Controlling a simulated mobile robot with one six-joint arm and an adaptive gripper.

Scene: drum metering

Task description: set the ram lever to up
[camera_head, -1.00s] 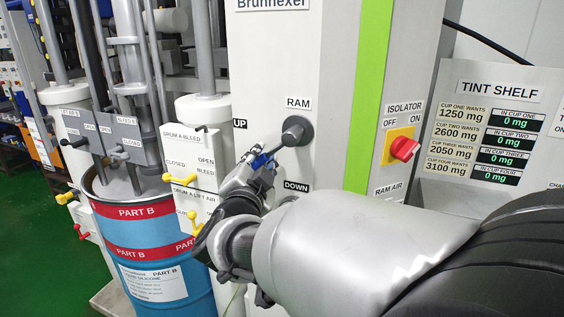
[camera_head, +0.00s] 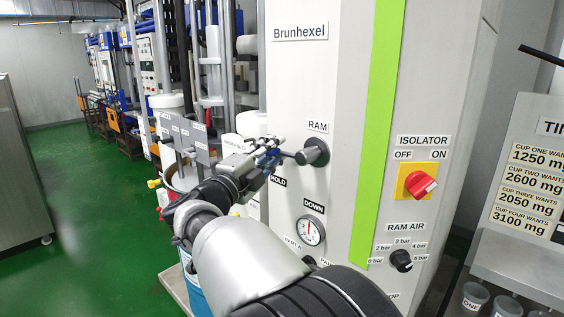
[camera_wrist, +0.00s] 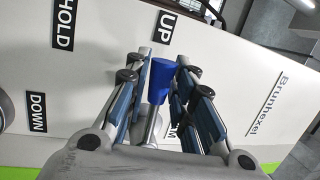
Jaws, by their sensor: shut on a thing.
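The ram lever has a round grey hub (camera_head: 313,152) on the white panel under the RAM label. Its arm reaches left from the hub into my gripper (camera_head: 268,155). In the wrist view, the lever's blue grip (camera_wrist: 161,80) lies between the two fingers of my gripper (camera_wrist: 166,70), which is shut on it. The grip points at the UP label (camera_wrist: 166,27), away from the HOLD label (camera_wrist: 64,22) and the DOWN label (camera_wrist: 38,112). In the head view, HOLD (camera_head: 278,180) shows below the lever, and UP is hidden behind my gripper.
A pressure gauge (camera_head: 310,231) and a ram air knob (camera_head: 401,261) sit lower on the panel. A red isolator switch (camera_head: 420,185) on a yellow plate is to the right. A tint shelf (camera_head: 525,262) stands at far right. Green floor (camera_head: 90,215) is open at left.

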